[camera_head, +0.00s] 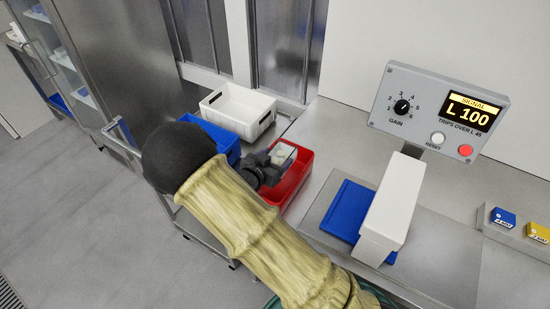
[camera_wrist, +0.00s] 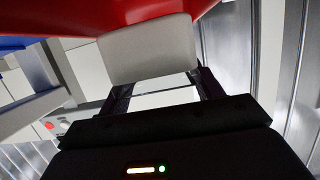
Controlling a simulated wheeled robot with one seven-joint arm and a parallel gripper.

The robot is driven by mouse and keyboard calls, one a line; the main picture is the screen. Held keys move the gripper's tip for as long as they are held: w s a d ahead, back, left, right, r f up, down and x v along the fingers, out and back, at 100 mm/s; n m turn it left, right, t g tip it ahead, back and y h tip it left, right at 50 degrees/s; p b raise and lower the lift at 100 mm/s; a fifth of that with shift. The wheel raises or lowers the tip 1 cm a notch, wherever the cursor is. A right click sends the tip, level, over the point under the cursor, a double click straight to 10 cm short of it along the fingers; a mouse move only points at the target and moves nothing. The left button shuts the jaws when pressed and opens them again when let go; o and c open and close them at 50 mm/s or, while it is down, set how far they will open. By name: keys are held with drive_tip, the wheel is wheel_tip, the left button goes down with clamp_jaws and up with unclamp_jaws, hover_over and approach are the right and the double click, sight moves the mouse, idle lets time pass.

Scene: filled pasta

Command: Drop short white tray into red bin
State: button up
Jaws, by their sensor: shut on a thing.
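The short white tray (camera_head: 283,153) is held in my gripper (camera_head: 270,168), over the red bin (camera_head: 300,178). In the wrist view the tray (camera_wrist: 150,50) sits between the two fingers of my gripper (camera_wrist: 160,92), which are shut on it. The red bin (camera_wrist: 120,12) fills the top of the wrist view, beyond the tray. My arm hides part of the bin in the head view. I cannot tell whether the tray touches the bin.
A blue bin (camera_head: 218,138) stands left of the red bin, and a white crate (camera_head: 238,108) behind it. To the right are a blue mat (camera_head: 345,207), a white block-shaped housing (camera_head: 392,210) and a grey control box (camera_head: 430,108) reading L 100.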

drive_tip(key=shift+f+b, duration=2.25)
drive_tip(key=shift+f, duration=1.25)
idle(0.9)
drive_tip(key=shift+s+f, duration=0.2)
drive_tip(key=shift+f, duration=0.3)
drive_tip(key=o, duration=1.4)
drive_tip(key=shift+s+f+b, duration=0.1)
drive_tip(key=shift+f+b, duration=0.05)
drive_tip(key=shift+b, duration=0.15)
drive_tip(key=shift+c, duration=0.2)
drive_tip(key=shift+s+a+p, duration=0.2)
drive_tip(key=shift+s+p, duration=0.05)
drive_tip(key=shift+p, duration=0.15)
drive_tip(key=shift+s+a, duration=0.1)
drive_tip(key=shift+a, duration=0.05)
drive_tip(key=shift+p+v, duration=0.95)
drive_tip(key=shift+v, duration=1.45)
drive_tip(key=shift+s+a+r, duration=0.2)
drive_tip(key=shift+a+r, duration=0.05)
drive_tip(key=shift+s+r, duration=0.15)
drive_tip(key=shift+r, duration=0.1)
